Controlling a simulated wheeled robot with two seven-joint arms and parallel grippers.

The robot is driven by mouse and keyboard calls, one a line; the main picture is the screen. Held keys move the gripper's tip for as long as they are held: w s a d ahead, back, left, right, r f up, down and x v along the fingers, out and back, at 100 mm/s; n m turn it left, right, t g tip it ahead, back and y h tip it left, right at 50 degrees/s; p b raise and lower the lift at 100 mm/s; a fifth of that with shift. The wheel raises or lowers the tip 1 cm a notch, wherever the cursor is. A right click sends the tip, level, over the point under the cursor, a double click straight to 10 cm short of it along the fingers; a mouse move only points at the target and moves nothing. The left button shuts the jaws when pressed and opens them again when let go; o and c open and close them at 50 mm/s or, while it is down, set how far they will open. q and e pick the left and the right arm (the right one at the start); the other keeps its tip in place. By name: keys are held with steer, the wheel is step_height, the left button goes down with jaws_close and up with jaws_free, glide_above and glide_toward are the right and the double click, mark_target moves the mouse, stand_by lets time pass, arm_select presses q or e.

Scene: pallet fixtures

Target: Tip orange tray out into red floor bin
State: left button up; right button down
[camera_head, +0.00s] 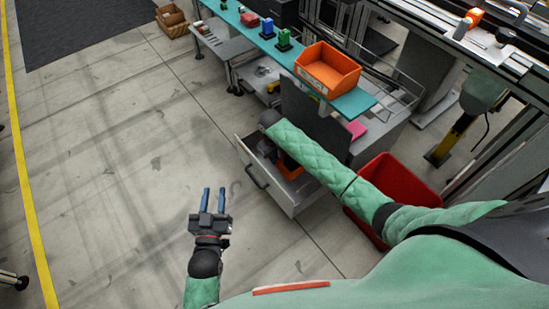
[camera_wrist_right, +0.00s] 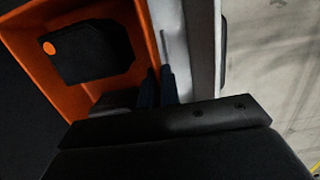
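An orange tray (camera_head: 290,165) sits in the open grey drawer (camera_head: 289,197), mostly hidden by my right arm. The right wrist view shows its orange wall (camera_wrist_right: 149,36) and a black block with an orange dot (camera_wrist_right: 90,48) inside it. My right gripper (camera_wrist_right: 157,88) has its dark fingers close together on either side of the tray's wall and appears shut on it. The red floor bin (camera_head: 400,180) stands right of the drawer, partly behind my right arm. My left gripper (camera_head: 213,192) is open and empty above the floor.
A second orange tray (camera_head: 328,68) stands on the teal shelf (camera_head: 352,103), with blue and green pieces farther along. A brown box (camera_head: 172,20) lies on the floor at the back. The floor to the left is clear up to a yellow line.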

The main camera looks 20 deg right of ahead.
steer(key=shift+r, duration=0.25)
steer(key=shift+r+p, duration=0.15)
steer(key=shift+p, duration=0.25)
arm_select(q)
step_height(320, 180, down, 10)
steer(key=s+g, duration=0.2)
steer(key=g, duration=0.1)
steer(key=shift+s+g+y, duration=0.3)
stand_by(0.5)
steer(key=shift+f, duration=0.25)
arm_select(e)
steer(key=shift+r, duration=0.1)
arm_select(q)
steer(key=shift+s+a+f+g+p, duration=0.15)
steer(key=shift+s+f+g, duration=0.2)
steer(key=shift+f, duration=0.4)
steer(key=shift+s+d+f+g+p, duration=0.15)
steer(key=shift+s+f+g, duration=0.15)
steer(key=shift+f, duration=0.45)
arm_select(e)
steer(key=shift+r, duration=0.1)
arm_select(q)
steer(key=shift+a+f, duration=0.1)
steer(key=shift+a, duration=0.05)
